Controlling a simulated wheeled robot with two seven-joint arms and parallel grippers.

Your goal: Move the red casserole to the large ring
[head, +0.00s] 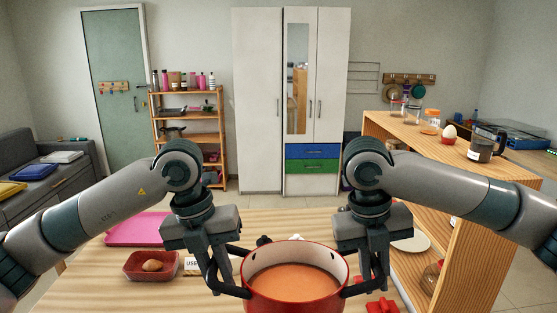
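The red casserole (292,301) is at the bottom middle of the head view, upright, with orange-brown contents and a dark handle on each side. Its lower part is cut off by the frame, so I cannot tell whether it touches the table. My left gripper (222,280) points down and appears shut on the left handle. My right gripper (372,278) points down and appears shut on the right handle. I cannot make out a large ring in this view.
The wooden table (290,222) holds a pink tray (135,229), a red dish (137,268) with a brown item, and a small labelled box (192,266) left of the casserole. Red pieces (382,306) lie at right.

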